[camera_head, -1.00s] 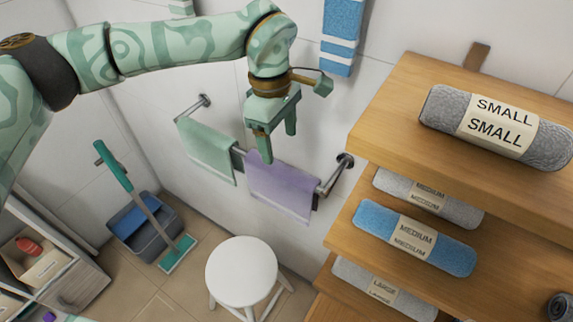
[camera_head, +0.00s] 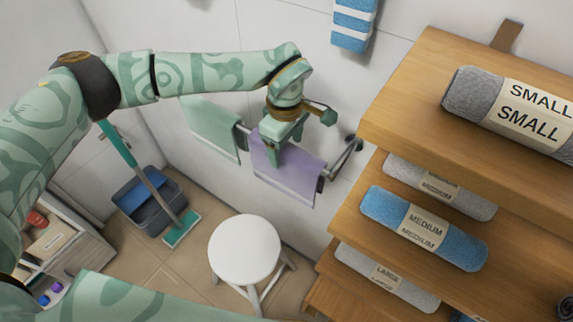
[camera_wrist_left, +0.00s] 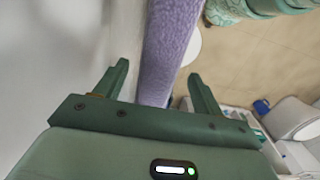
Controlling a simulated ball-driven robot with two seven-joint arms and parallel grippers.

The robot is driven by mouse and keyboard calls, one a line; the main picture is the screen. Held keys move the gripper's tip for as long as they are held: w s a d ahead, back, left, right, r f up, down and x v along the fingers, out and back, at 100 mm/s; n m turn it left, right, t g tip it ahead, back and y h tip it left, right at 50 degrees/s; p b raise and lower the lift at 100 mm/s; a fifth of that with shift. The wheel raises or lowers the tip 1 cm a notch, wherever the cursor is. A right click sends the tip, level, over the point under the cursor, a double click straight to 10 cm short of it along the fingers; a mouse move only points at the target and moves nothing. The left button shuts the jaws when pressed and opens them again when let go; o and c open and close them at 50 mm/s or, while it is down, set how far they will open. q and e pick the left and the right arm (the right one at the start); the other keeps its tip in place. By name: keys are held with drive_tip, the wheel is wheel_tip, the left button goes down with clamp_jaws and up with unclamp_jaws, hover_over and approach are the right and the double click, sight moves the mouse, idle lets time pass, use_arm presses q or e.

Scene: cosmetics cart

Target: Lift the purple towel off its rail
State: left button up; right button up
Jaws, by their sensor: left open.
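The purple towel (camera_head: 290,181) hangs over the wall rail (camera_head: 343,158), toward its right end. My left gripper (camera_head: 285,146) is at the towel's top edge in the head view, over the rail. In the left wrist view the gripper (camera_wrist_left: 160,84) is open, with one finger on each side of the towel (camera_wrist_left: 167,45). The fingers look apart from the cloth. The rail is hidden behind the towel in the wrist view. My right gripper is not in view.
A green towel (camera_head: 214,131) hangs on the same rail to the left. A wooden shelf (camera_head: 400,120) with rolled towels stands close on the right. A white stool (camera_head: 244,250) stands below. A blue-striped towel (camera_head: 353,25) hangs above. A mop and bucket (camera_head: 150,205) stand left.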

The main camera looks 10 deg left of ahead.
use_arm(q)
wheel_tip(320, 180, down, 3)
drive_tip(key=shift+w+f, duration=0.1)
drive_tip(key=shift+w, duration=0.05)
drive_tip(key=c, duration=1.4)
drive_tip(key=shift+c, duration=0.2)
wheel_tip(320, 180, up, 18)
drive_tip(key=p, duration=0.1)
drive_tip(key=s+a, duration=0.3)
drive_tip(key=s, duration=0.5)
drive_tip(key=s+a, duration=0.3)
drive_tip(key=s, duration=0.5)
drive_tip(key=shift+s+a+b, duration=0.35)
drive_tip(key=shift+a+b, duration=0.05)
drive_tip(key=shift+b, duration=0.05)
drive_tip(key=shift+r, duration=0.2)
